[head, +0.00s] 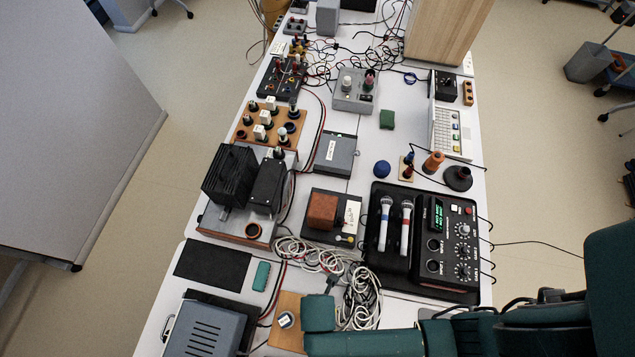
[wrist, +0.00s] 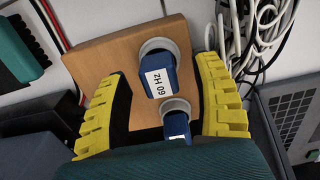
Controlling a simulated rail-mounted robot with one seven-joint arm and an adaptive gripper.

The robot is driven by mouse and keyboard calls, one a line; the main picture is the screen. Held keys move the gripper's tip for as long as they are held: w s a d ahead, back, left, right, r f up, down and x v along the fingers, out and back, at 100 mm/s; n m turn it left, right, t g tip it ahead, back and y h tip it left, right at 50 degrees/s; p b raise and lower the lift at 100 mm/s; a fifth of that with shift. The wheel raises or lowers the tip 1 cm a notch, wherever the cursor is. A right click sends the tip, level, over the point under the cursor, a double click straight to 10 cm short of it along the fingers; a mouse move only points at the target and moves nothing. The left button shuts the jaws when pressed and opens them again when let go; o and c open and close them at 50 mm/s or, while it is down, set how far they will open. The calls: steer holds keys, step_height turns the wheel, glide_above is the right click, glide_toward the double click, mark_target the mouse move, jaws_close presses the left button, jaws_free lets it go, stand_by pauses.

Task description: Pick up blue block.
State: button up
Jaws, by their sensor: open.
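In the wrist view, my gripper (wrist: 162,68) is open, with a yellow ridged finger on each side. Between the fingers is a dark blue piece (wrist: 160,88) with a white "60 Hz" label and a grey round end. It is on a wooden board (wrist: 98,48). A second blue piece with a grey ring (wrist: 177,125) is nearer the camera, partly hidden by my gripper. I cannot tell whether either is the blue block, or whether the fingers touch them. In the head view, my arm hides the fingers. The board (head: 288,342) shows there, with a round white-topped piece (head: 286,320).
White cables (head: 352,300) lie right of the board. A grey box (head: 205,328) and a teal block (head: 261,276) are to its left. A black microphone console (head: 450,283) stands right.

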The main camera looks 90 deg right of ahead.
steer(key=shift+f, duration=0.15)
steer(key=shift+c, duration=0.3)
jaws_close()
